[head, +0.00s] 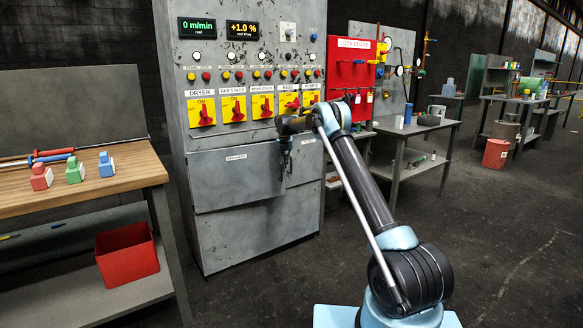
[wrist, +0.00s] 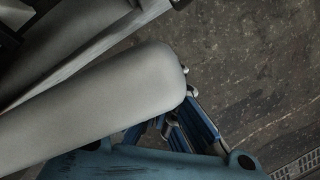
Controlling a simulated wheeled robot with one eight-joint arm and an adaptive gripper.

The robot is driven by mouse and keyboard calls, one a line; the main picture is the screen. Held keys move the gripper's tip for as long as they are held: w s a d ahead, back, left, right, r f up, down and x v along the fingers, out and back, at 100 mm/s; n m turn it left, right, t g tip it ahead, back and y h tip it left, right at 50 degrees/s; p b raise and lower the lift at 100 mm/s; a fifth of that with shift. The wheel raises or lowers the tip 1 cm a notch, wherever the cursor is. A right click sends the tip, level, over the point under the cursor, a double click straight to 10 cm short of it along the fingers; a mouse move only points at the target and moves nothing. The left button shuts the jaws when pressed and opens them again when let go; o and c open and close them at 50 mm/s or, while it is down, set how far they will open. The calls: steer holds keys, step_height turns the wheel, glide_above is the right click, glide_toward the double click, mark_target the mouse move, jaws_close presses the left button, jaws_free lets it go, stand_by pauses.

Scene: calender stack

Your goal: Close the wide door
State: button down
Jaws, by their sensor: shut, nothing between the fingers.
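The wide door (head: 236,180) is a grey metal panel with a small white label on the lower front of the tall cabinet. Its right edge lies behind my gripper. From this angle I cannot tell how far it stands from the cabinet frame. My gripper (head: 286,160) is dark, points down and is shut and empty, in front of the door's right edge. I cannot tell whether it touches the door. In the wrist view, blue gripper parts (wrist: 198,125) show beside a large pale grey rounded form (wrist: 100,105), which hides much and which I cannot identify surely.
A narrower grey panel (head: 306,160) adjoins on the right. Red switches on yellow plates (head: 236,108) sit above the doors. A wooden bench (head: 130,163) stands left, with a red bin (head: 127,252) below. The dark floor (head: 270,290) in front is clear.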

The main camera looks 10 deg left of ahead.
steer(key=shift+w+a, duration=0.35)
steer(key=shift+w, duration=0.1)
stand_by(0.3)
